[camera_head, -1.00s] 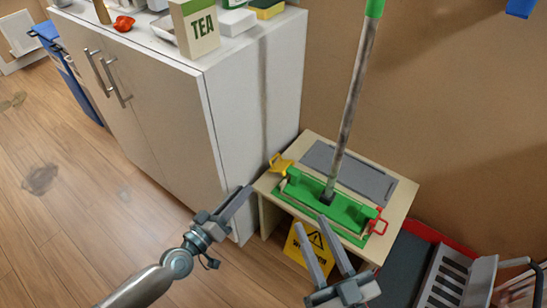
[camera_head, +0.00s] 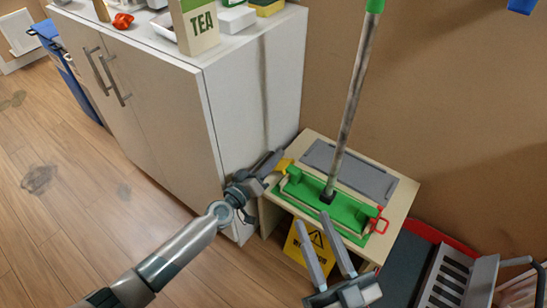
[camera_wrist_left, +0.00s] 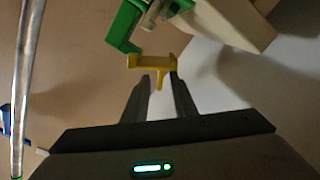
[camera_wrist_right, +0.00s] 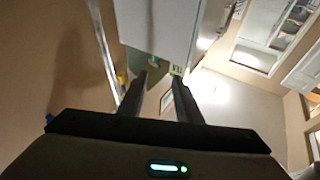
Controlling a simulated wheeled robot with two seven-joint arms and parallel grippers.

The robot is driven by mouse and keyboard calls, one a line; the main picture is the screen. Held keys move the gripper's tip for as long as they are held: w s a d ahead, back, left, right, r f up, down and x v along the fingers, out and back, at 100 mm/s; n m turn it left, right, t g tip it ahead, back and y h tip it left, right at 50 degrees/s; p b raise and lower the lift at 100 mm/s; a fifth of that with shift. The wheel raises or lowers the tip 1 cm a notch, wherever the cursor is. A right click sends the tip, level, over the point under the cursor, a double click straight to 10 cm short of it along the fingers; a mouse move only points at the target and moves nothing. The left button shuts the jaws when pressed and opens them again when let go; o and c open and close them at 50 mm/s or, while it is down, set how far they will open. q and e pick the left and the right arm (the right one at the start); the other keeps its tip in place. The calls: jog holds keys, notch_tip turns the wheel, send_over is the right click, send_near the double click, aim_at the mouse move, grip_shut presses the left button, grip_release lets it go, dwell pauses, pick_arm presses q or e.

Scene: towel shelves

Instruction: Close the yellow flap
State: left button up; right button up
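The yellow flap (camera_head: 284,165) is at the left end of the green mop head (camera_head: 330,207), beside the cabinet, partly hidden by my left gripper (camera_head: 276,165). In the left wrist view, the yellow flap (camera_wrist_left: 152,62) sticks out from a green part. Its small tab hangs between the fingertips of my left gripper (camera_wrist_left: 159,84), which are apart. I cannot tell whether they touch it. A red flap (camera_head: 381,222) sticks up at the mop head's right end. My right gripper (camera_head: 312,222) is open and empty in front of the small table.
The mop head lies on a small wooden table (camera_head: 400,203), its handle (camera_head: 348,115) rising upright. A white cabinet (camera_head: 262,100) stands close to my left arm. A yellow warning sign (camera_head: 318,243) is below the table. A dustpan (camera_head: 445,275) lies at right.

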pick_arm(q)
jog(key=shift+w+d, duration=0.3)
jog(key=shift+w, duration=0.1)
pick_arm(e)
jog(key=shift+s+r, duration=0.15)
jog(key=shift+r, duration=0.15)
